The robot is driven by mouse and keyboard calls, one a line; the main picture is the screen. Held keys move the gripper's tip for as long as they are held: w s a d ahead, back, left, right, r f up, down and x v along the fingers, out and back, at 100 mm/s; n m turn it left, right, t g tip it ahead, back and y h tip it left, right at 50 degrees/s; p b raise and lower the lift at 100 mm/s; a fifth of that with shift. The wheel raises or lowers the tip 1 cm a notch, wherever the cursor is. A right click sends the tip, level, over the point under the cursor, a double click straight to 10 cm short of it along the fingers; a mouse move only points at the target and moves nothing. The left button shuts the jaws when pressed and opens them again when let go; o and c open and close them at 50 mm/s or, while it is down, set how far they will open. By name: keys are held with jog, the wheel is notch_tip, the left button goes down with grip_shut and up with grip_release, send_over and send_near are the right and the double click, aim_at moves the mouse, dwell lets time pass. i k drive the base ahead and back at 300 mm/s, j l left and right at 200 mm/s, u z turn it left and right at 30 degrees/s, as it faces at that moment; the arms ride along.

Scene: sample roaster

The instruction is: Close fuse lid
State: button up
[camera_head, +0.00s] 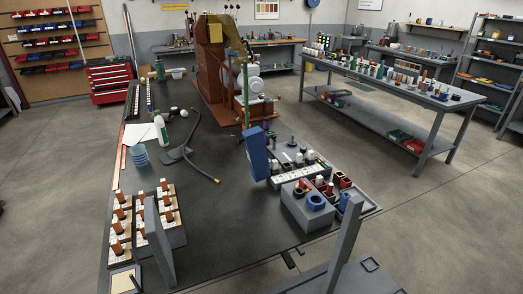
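At the table's near left, white blocks with brown-orange tops, which look like fuses, stand in rows (120,224). An upright grey panel (158,242), which may be the fuse lid, stands at the near side of the right-hand group (174,207). It rises steeply, leaning slightly, and is not lying over the blocks. It hides part of the near blocks. I cannot make out its hinge. I cannot make out my gripper in this view.
A grey box with coloured round parts (300,211) stands at the table's right edge. A tilted blue block (257,154) stands behind it. A black hose (200,165) and a white bottle (161,131) lie beyond the panel. The dark tabletop (225,225) is clear mid-table.

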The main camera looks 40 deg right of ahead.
aim_at(253, 139)
jog(key=i+j+z, duration=0.15)
jog(key=j+z, duration=0.3)
jog(key=j, duration=0.15)
jog(key=i+j+z, duration=0.1)
jog(key=j+z, duration=0.35)
jog(key=i+j, duration=0.3)
jog(key=i+j+z, duration=0.1)
jog(key=i+j, duration=0.2)
jog(key=j, duration=0.15)
